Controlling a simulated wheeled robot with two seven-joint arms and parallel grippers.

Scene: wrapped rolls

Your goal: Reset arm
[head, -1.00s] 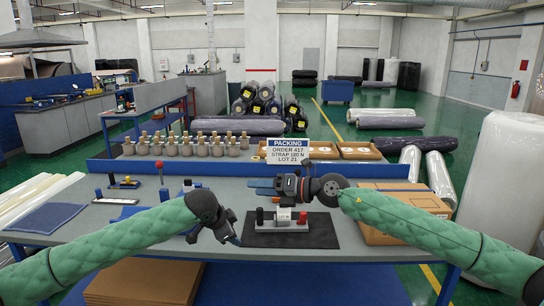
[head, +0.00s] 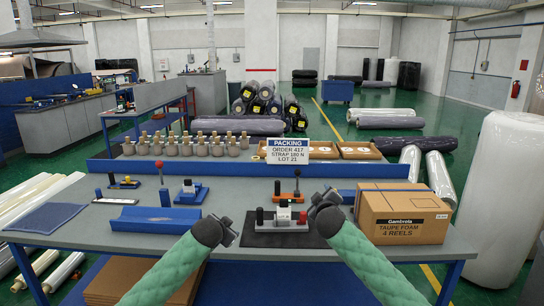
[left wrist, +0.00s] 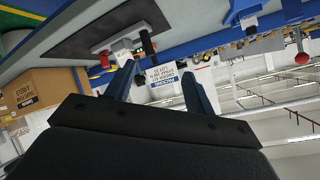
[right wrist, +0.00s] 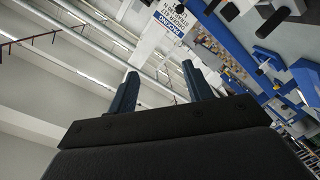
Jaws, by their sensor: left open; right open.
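In the head view my left gripper (head: 232,234) is over the front of the grey table, just left of the black mat. In the left wrist view its two fingers (left wrist: 160,85) are apart with nothing between them. Neither gripper appears to touch anything.
A small tensioner fixture (head: 284,217) stands on the black mat (head: 262,240). A cardboard carton (head: 402,217) sits at the table's right. A blue cradle (head: 155,219) and small tools are on the left.

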